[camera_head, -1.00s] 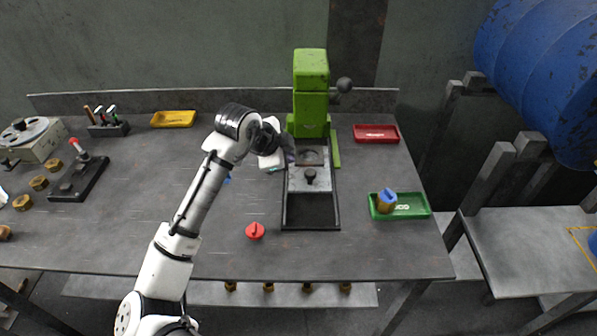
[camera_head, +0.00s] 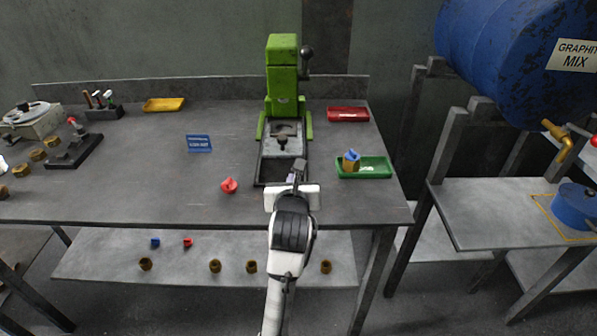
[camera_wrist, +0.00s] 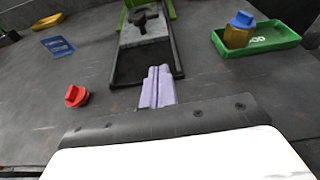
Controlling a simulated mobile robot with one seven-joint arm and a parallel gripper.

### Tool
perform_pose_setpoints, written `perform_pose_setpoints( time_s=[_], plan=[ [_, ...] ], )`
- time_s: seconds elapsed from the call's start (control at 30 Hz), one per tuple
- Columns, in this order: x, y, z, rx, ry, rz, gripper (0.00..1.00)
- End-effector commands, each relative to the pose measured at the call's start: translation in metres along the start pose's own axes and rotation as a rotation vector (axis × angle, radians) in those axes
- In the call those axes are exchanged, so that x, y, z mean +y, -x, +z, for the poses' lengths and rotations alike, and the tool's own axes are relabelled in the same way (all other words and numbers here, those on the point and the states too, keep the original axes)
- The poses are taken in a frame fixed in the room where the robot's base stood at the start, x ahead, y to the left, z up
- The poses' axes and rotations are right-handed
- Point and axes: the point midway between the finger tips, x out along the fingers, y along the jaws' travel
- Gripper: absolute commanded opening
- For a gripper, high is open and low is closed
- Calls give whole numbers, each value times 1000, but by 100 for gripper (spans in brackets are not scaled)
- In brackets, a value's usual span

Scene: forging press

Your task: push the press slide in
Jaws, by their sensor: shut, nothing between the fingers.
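The green press (camera_head: 283,80) stands at the back of the bench. Its grey slide (camera_head: 282,141), with a dark knob (camera_head: 282,141) on top, sits in the dark-walled guide frame at the press foot; the front part of the frame is empty. The slide also shows at the top of the wrist view (camera_wrist: 146,28). My gripper (camera_head: 298,166) is at the near end of the frame, in front of the slide and apart from it. In the wrist view its pale fingers (camera_wrist: 158,84) are together and empty, pointing toward the frame.
A green tray (camera_head: 377,174) with a brass and blue piece (camera_head: 351,160) stands right of the frame. A red knobbed piece (camera_head: 229,185) lies to the left, near a blue sign (camera_head: 199,143). Red (camera_head: 348,114) and yellow (camera_head: 164,104) trays are at the back.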

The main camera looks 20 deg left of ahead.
Motion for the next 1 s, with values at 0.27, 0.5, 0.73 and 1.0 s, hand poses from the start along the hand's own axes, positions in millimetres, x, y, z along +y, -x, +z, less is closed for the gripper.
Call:
perform_pose_setpoints(
  time_s=[0.27, 0.5, 0.73, 1.0],
  plan=[
    [2, -13, 2, -8, -51, 19, 0],
    [2, -56, 3, -6, -52, 17, 0],
    [3, -98, 3, -7, -52, 17, 0],
    [3, -129, 11, -8, -51, 16, 0]
  ],
)
